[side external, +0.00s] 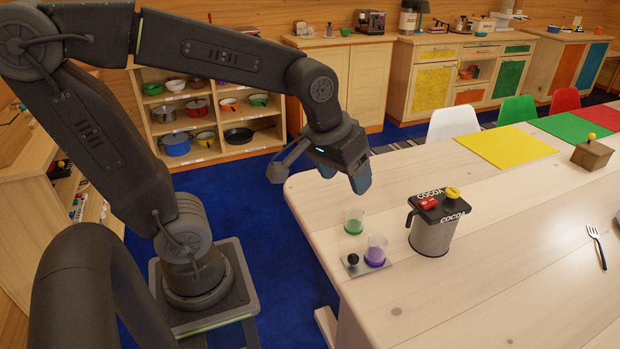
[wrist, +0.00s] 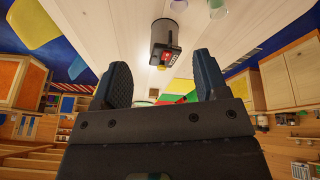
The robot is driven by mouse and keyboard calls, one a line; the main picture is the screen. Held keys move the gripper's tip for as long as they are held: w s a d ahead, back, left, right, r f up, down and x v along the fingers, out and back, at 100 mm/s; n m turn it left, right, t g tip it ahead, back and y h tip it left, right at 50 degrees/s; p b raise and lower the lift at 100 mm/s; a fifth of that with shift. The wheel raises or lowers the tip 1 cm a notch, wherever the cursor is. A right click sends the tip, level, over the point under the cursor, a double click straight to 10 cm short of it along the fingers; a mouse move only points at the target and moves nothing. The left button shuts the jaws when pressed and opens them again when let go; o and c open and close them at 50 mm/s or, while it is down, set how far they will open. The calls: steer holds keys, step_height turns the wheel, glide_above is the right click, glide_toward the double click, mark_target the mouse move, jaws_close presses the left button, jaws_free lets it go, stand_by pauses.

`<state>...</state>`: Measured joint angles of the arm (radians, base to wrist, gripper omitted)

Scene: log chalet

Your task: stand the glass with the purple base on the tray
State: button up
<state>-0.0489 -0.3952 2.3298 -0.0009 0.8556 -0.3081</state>
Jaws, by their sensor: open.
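The glass with the purple base (side external: 376,251) is upright near the table's front left edge. It appears to stand on the small grey tray (side external: 383,270), beside a black knob (side external: 352,260) there. My gripper (side external: 344,179) is open and empty, above and behind the glasses, near the table's left corner. Its two blue fingers (wrist: 160,76) stand wide apart in the wrist view with nothing between them.
A glass with a green base (side external: 353,222) stands just behind the purple one. A grey cocoa canister (side external: 432,235) with a handle stands close on the right. A yellow mat (side external: 505,147), a wooden box (side external: 591,154) and a fork (side external: 597,248) lie farther right.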

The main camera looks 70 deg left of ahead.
steer(key=s+d+r+m+t, duration=0.1)
steer(key=s+m, duration=0.3)
steer(key=s, duration=0.3)
steer(key=shift+d+r+t, duration=0.2)
steer(key=shift+r+t, duration=0.05)
steer(key=shift+t, duration=0.05)
